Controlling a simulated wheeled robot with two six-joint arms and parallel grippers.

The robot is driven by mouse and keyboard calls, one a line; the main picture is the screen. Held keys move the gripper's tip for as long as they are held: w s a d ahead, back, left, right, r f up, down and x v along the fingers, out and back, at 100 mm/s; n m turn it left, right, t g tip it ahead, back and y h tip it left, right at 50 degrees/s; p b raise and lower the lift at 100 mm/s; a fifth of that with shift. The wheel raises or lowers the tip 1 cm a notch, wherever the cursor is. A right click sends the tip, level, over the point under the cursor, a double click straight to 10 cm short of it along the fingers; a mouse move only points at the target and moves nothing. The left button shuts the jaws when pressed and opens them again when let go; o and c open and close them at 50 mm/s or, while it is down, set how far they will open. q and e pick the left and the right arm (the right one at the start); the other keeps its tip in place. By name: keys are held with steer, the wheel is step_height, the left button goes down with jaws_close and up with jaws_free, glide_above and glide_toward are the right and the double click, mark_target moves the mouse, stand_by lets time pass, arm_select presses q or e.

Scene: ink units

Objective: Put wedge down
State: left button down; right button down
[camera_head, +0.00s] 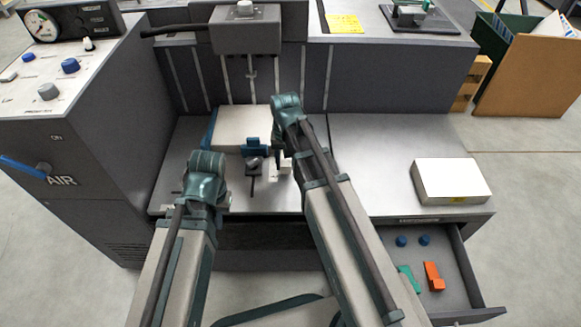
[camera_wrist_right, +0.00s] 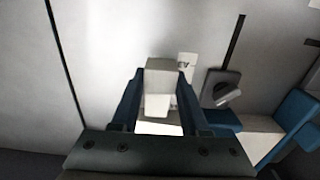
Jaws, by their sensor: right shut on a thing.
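In the right wrist view, my right gripper (camera_wrist_right: 158,100) is shut on the pale wedge (camera_wrist_right: 158,78), which sits between its two dark blue fingers. The wedge is over the grey metal table, beside a small white label (camera_wrist_right: 187,66); I cannot tell if it touches the surface. In the head view a small white patch by the right arm's end (camera_head: 285,167) is likely the wedge or label; the right fingers are mostly hidden behind the arm. My left gripper (camera_head: 208,190) is low at the left of the table, and its fingers cannot be made out.
A black clamp knob (camera_head: 254,164) stands beside the wedge, also in the wrist view (camera_wrist_right: 220,90). A white stack (camera_head: 240,125) with a blue stop (camera_head: 253,147) lies behind it. A white box (camera_head: 450,181) is at right, above an open drawer (camera_head: 455,270) holding small coloured parts. The table's right half is mostly clear.

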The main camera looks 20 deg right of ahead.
mark_target(286, 162)
steer(key=shift+f, duration=0.15)
step_height(286, 162, down, 3)
steer(key=b, duration=0.3)
steer(key=shift+f, duration=0.1)
steer(key=shift+f+b, duration=0.1)
steer(key=shift+b, duration=0.25)
steer(key=shift+f, duration=0.15)
steer(key=shift+c, duration=2)
jaws_free()
step_height(286, 162, up, 13)
steer(key=p, duration=1.2)
steer(key=shift+f, duration=0.15)
steer(key=shift+f, duration=0.1)
